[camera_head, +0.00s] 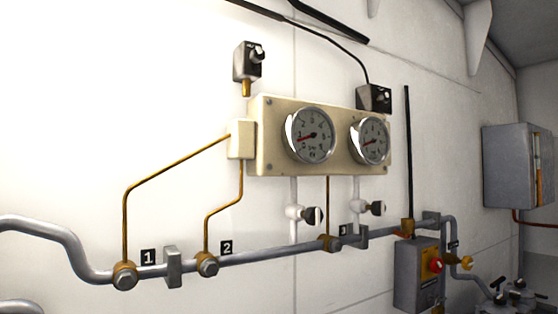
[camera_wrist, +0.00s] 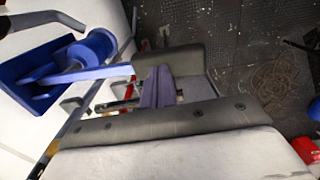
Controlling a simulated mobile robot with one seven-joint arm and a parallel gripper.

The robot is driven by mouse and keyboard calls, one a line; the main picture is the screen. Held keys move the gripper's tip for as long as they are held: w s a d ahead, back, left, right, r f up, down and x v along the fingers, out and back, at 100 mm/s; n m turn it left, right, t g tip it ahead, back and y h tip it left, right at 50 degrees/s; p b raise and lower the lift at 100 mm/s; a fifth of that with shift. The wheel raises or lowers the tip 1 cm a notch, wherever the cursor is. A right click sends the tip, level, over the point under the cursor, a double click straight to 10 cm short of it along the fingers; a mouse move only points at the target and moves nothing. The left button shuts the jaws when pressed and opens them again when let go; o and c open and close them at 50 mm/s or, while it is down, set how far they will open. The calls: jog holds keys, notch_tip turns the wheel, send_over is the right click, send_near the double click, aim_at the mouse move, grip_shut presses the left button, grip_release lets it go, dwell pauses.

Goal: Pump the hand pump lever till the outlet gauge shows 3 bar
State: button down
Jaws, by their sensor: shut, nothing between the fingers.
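In the head view a cream panel (camera_head: 262,160) on the wall carries two round gauges, a left gauge (camera_head: 311,134) and a right gauge (camera_head: 370,140). Both have red needles pointing left and slightly down, near the low end. Their lettering is too small to tell which is the outlet gauge. In the wrist view a blue device (camera_wrist: 28,72), seemingly the hand pump, is at the left; its long blue bar (camera_wrist: 92,74), seemingly the lever, reaches right. My gripper (camera_wrist: 157,86) is shut and empty, close to the bar's end; I cannot tell whether they touch.
A grey pipe (camera_head: 268,254) runs along the wall below the panel, with brass fittings and number tags. A grey box with a red knob (camera_head: 436,265) hangs at the lower right. A grey cabinet (camera_head: 509,166) is farther right. Dark riveted floor (camera_wrist: 210,22) shows in the wrist view.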

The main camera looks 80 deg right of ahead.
jog(key=shift+f+b, duration=2.95)
jog(key=shift+f, duration=2.35)
notch_tip(320, 180, up, 12)
jog(key=p, duration=1.1)
jog(key=shift+f+b, duration=3.6)
jog(key=shift+f, duration=2.4)
notch_tip(320, 180, up, 7)
jog(key=p, duration=0.6)
jog(key=shift+p, duration=0.4)
notch_tip(320, 180, up, 3)
jog(key=shift+f+p, duration=0.2)
jog(key=shift+p, duration=0.6)
jog(key=shift+r, duration=1.2)
